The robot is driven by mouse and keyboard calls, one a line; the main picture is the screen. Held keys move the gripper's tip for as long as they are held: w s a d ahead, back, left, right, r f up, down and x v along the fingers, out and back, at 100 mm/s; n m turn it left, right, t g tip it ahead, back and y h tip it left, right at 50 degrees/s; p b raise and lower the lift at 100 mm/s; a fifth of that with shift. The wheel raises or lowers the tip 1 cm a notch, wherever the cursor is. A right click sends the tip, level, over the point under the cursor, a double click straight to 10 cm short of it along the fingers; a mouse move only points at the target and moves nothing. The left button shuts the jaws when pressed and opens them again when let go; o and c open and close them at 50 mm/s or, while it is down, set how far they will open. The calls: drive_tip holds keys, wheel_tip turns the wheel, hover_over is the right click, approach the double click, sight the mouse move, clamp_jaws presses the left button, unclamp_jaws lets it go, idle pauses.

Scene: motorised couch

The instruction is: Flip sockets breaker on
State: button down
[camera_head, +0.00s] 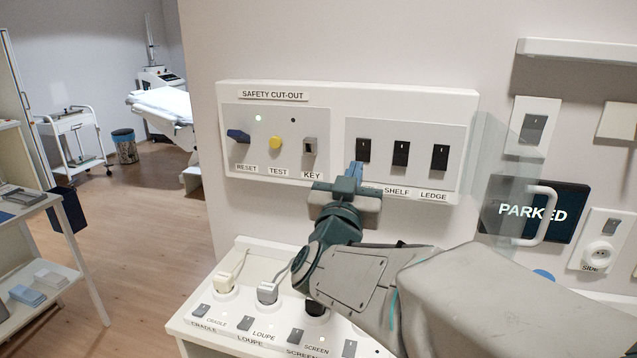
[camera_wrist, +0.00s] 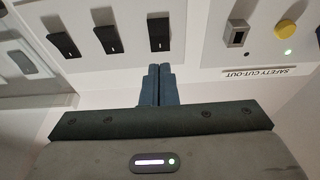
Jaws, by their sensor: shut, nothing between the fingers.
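The safety cut-out panel (camera_head: 232,184) is on the wall, with a row of three black rocker breakers on its right half. The left breaker (camera_head: 363,150) has its label hidden behind my gripper; the others are labelled SHELF (camera_head: 400,153) and LEDGE (camera_head: 439,157). No sockets label is readable. My gripper (camera_head: 356,172) is shut and empty, its blue fingertips just at the lower edge of the left breaker. In the wrist view, seen upside down, the fingertips (camera_wrist: 159,70) point at that breaker (camera_wrist: 158,33) with a small apparent gap. I cannot tell whether they touch.
A clear cover (camera_head: 508,165) with a white handle (camera_head: 541,215) stands swung open right of the breakers. Reset knob (camera_head: 238,136), yellow test button (camera_head: 275,143) and key switch (camera_head: 310,146) sit left. Below is a ledge with plugs (camera_head: 268,290) and switches. A PARKED display (camera_head: 512,209) is at right.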

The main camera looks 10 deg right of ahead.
sight(364, 143)
drive_tip(key=p+x, duration=0.1)
drive_tip(key=x, duration=0.5)
drive_tip(key=shift+w+d+r+p, duration=0.15)
drive_tip(key=shift+w+d+p, duration=0.05)
drive_tip(key=shift+w+p, duration=0.15)
drive_tip(key=shift+w+r+g+p, duration=0.25)
drive_tip(key=shift+r+p, duration=0.2)
drive_tip(key=shift+p, duration=0.5)
drive_tip(key=shift+d+f+b, duration=0.1)
drive_tip(key=shift+f+b, duration=0.2)
drive_tip(key=shift+b, duration=0.05)
drive_tip(key=shift+s, duration=0.2)
drive_tip(key=r+b+v, duration=0.2)
drive_tip(key=r+v, duration=0.1)
drive_tip(key=v, duration=1)
drive_tip(key=shift+s+a+r, duration=0.25)
drive_tip(key=shift+s+r, duration=0.05)
drive_tip(key=shift+s, duration=0.25)
